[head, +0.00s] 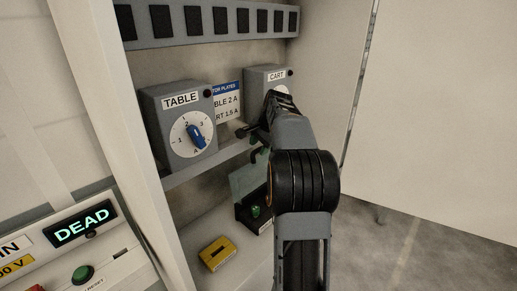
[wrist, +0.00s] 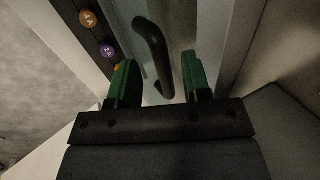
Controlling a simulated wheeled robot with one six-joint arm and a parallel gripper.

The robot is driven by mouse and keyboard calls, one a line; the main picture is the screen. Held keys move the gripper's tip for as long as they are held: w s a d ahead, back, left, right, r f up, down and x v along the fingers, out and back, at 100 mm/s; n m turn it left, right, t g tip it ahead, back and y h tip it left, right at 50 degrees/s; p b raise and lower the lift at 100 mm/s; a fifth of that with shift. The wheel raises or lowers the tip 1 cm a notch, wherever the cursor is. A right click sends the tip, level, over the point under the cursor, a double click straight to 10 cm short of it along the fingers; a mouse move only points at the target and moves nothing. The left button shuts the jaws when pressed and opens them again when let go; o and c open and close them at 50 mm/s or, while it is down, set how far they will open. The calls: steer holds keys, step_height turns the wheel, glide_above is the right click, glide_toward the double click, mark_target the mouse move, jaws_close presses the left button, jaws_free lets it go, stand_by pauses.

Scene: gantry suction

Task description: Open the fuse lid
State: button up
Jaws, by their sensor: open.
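A pale, see-through lid (wrist: 178,28) fills the middle of the wrist view. A black bar handle (wrist: 148,40) stands out from it. My gripper (wrist: 158,72) is open, with one green finger on each side of the handle's lower part. A gap shows between handle and fingers, and I cannot tell whether either touches. In the head view a see-through panel (head: 247,177), which looks like the lid, stands above a dark box with a green part (head: 254,211). My arm hides much of that spot and most of my gripper there.
An orange fuse (wrist: 88,18) and a purple fuse (wrist: 107,50) sit in a dark strip left of the lid. The TABLE dial box (head: 180,125) and CART box (head: 268,78) are on the shelf above. A yellow block (head: 217,253) lies below. A DEAD display (head: 83,223) glows at lower left.

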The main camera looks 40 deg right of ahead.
steer(key=shift+x, duration=0.85)
steer(key=shift+c, duration=0.2)
jaws_close()
steer(key=shift+r, duration=0.1)
